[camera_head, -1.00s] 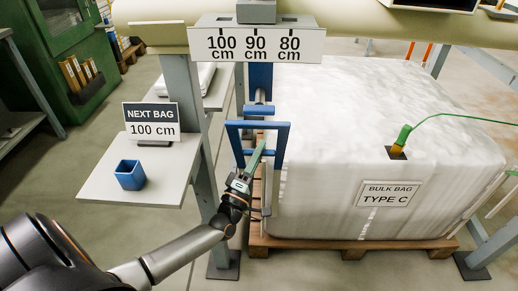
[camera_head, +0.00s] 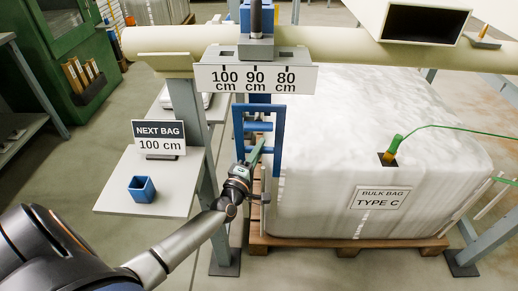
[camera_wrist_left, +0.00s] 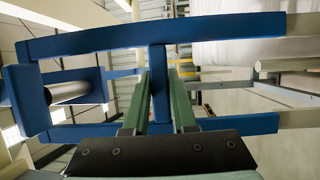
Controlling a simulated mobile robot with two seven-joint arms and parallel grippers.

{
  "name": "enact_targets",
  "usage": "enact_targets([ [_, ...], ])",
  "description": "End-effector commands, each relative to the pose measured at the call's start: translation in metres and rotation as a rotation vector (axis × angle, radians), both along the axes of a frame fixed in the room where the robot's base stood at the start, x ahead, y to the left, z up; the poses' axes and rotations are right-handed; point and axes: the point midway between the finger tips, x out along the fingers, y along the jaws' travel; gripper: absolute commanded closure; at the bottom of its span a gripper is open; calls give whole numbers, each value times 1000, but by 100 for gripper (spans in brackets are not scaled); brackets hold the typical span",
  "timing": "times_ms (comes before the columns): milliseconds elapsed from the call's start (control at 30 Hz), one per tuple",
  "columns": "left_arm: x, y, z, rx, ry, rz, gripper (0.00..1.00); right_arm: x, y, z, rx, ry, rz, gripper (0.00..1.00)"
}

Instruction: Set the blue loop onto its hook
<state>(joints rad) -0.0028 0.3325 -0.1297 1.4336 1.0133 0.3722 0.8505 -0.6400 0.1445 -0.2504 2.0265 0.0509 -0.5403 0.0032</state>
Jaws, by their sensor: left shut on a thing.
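The blue loop (camera_head: 278,145) is a stiff rectangular frame with a crossbar, standing nearly upright at the left front corner of the white bulk bag (camera_head: 330,180). My left gripper (camera_head: 252,158) is shut on the loop's crossbar. In the left wrist view, the green fingers (camera_wrist_left: 160,100) lie on both sides of the crossbar, and the loop (camera_wrist_left: 220,28) joins pale straps at right. A silver rod with a blue end (camera_wrist_left: 72,91), apparently the hook, shows within the loop's outline; I cannot tell whether it passes through. In the head view the loop partly hides it. My right gripper is not in view.
A sign (camera_head: 257,78) marked 100, 90 and 80 cm hangs on the cream beam (camera_head: 160,38) above the loop. A grey post stands left of it, with a shelf (camera_head: 115,195) holding a blue cup (camera_head: 142,189) and a "NEXT BAG 100 cm" card (camera_head: 159,137).

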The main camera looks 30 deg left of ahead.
Motion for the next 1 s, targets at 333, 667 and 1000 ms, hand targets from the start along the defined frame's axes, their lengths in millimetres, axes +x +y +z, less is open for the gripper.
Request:
enact_targets([
  [333, 11, 7, 3, 5, -8, 3, 100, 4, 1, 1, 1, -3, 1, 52],
  [667, 11, 8, 3, 5, -8, 3, 100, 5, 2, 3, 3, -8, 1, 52],
  [1000, 11, 7, 2, 5, -6, 1, 45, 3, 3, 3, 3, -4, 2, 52],
])
